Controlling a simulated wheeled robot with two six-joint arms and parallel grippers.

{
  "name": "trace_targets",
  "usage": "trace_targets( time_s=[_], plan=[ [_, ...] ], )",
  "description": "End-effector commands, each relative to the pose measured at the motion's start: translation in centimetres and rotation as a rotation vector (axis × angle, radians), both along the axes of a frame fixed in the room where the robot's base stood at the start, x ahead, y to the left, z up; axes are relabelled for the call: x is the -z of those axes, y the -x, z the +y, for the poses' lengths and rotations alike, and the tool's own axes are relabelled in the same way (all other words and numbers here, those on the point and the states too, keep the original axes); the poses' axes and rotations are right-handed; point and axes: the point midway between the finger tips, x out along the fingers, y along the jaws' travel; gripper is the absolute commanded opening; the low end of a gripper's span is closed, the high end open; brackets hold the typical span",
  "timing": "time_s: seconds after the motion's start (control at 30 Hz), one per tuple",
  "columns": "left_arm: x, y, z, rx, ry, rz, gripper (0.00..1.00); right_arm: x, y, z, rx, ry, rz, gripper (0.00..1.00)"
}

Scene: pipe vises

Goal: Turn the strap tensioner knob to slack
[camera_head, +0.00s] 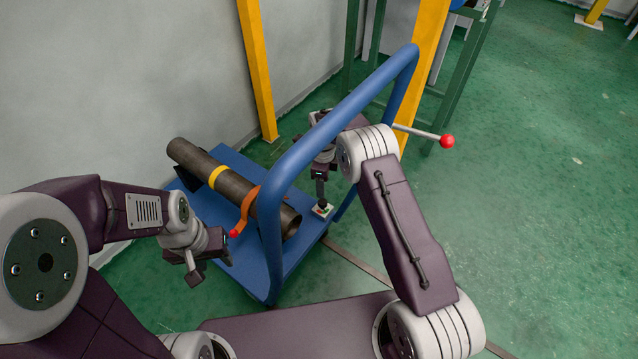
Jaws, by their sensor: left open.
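A dark pipe (190,157) with a yellow band (217,176) lies on the blue cart. An orange strap (246,208) shows on the pipe's near side, with a small red-tipped part (234,233) at its lower end. A small white plate with red and green marks (322,210) sits at the cart's right side; I cannot tell which part is the tensioner knob. My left gripper (210,268) is open and empty, just left of and below the red tip. My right gripper (320,190) is just above the marked plate, partly behind the blue rail; its jaws are unclear.
The cart's blue deck (236,163) carries a tall blue tube handle (335,115), which my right arm crosses. A lever with a red ball (447,141) sticks out at the right by a yellow post (425,40). A grey wall stands behind.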

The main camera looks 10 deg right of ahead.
Motion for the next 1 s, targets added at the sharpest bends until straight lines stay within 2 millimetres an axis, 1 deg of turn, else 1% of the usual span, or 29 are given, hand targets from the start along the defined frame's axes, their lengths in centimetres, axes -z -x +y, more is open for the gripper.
trace_targets(
  time_s=[0.13,0.27,0.37,0.5,0.6,0.7,0.9,0.93,0.97,1.0],
  plan=[
    [0.2,0.1,0.0,0.000,0.000,0.001,0.45,0.2,0.0,0.0,0.003,0.000,0.000,0.52],
    [1.1,0.1,0.0,0.000,0.000,0.001,0.45,1.6,0.0,0.0,0.002,0.000,0.000,0.52],
    [2.4,0.1,0.0,0.000,0.000,0.001,0.45,3.5,0.1,0.0,0.002,0.001,0.001,0.52],
    [4.5,0.1,0.0,0.000,0.000,0.001,0.45,6.6,0.1,0.0,0.001,0.000,0.000,0.52],
    [5.7,0.1,0.0,0.000,0.000,0.001,0.45,8.5,0.1,0.0,0.001,0.000,-0.001,0.52],
    [6.1,0.1,0.0,0.000,0.000,0.001,0.45,9.2,0.0,0.0,0.001,0.000,-0.002,0.52],
    [5.8,0.1,0.0,0.000,0.000,0.001,0.45,9.0,0.0,0.0,0.001,0.000,-0.002,0.52],
    [5.8,0.1,0.0,0.000,0.000,0.001,0.45,9.0,0.0,0.0,0.001,0.000,-0.002,0.49],
    [5.8,0.1,0.0,0.000,0.000,0.001,0.45,9.0,0.0,0.0,0.001,0.000,-0.002,0.41],
    [5.8,0.1,0.0,0.000,0.000,0.001,0.45,9.0,0.0,0.0,0.001,0.000,-0.002,0.30]
  ],
)
